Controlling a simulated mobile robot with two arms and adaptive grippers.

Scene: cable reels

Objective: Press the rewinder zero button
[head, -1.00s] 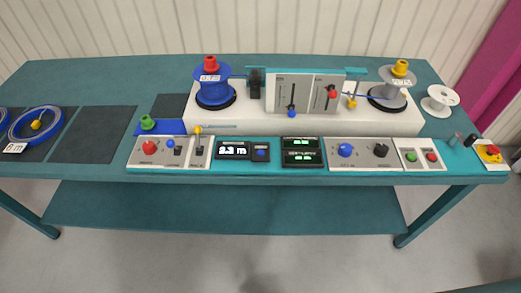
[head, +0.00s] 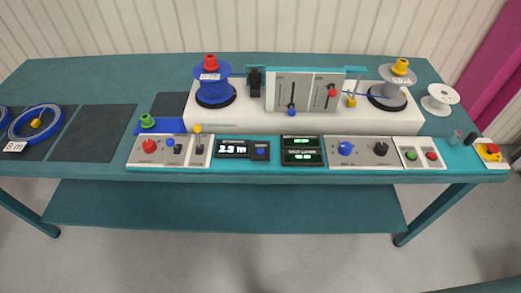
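The rewinder's length display (head: 233,149) sits on the front panel of the bench and reads about 2.3 m. Directly to its right is a small dark box with a blue button (head: 261,152), which looks like the zero button; its label is too small to read. Behind it on the white rewinder base (head: 300,120) stand a blue cable reel (head: 212,88) at left and a grey reel (head: 391,88) at right. A blue cable runs between them through the guide unit (head: 305,92). Neither of my grippers is in view.
The panel also holds a red knob (head: 149,146), a yellow-tipped lever (head: 198,129), two green readouts (head: 302,150), a blue dial (head: 345,148), green (head: 411,155) and red (head: 431,155) buttons, and an emergency stop (head: 492,149). A coiled cable (head: 36,122) lies at left. Space before the panel is clear.

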